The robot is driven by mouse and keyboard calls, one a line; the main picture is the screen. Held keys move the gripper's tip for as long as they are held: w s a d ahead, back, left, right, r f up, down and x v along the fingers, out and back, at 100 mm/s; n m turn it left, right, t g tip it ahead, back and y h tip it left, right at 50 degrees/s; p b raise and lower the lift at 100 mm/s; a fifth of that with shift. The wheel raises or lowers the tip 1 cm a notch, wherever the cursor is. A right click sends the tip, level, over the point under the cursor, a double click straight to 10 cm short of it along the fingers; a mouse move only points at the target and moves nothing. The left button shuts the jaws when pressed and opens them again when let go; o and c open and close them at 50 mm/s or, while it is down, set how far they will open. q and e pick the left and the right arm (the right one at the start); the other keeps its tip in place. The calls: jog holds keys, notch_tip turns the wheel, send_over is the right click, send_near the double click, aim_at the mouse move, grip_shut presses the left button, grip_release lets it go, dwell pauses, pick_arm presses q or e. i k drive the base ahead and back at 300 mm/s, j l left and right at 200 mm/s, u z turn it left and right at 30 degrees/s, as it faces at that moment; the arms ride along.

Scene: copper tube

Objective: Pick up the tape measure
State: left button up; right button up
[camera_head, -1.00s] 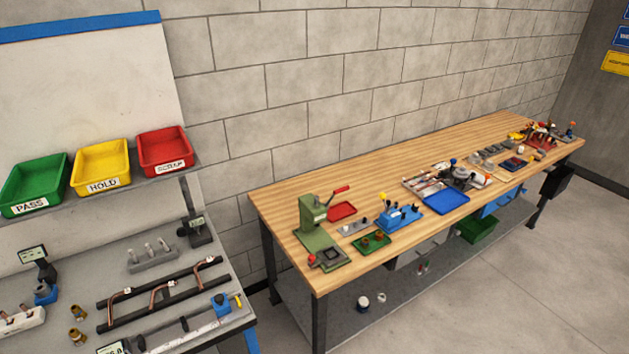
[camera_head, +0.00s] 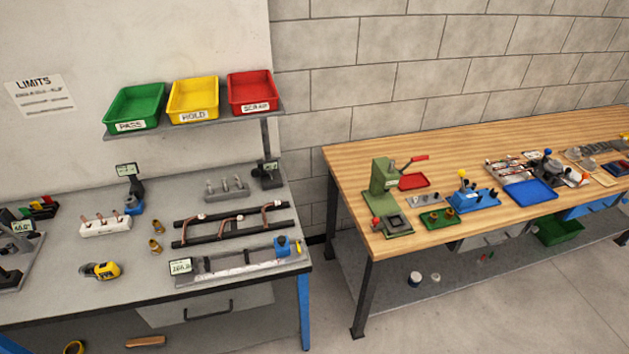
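A yellow and black object (camera_head: 101,270) that looks like the tape measure lies near the front edge of the grey bench (camera_head: 130,285), on the left side of the view. Nothing is touching it. Neither of my grippers shows in the head view.
A long gauge (camera_head: 235,262), copper tubes on a black rack (camera_head: 235,222) and brass fittings (camera_head: 155,246) lie to its right. A white block (camera_head: 104,224) stands behind it. Green (camera_head: 136,103), yellow (camera_head: 194,98) and red (camera_head: 252,90) bins sit on a shelf. A wooden bench (camera_head: 440,150) stands at right.

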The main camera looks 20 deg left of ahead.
aim_at(109, 270)
jog(key=u, duration=2.25)
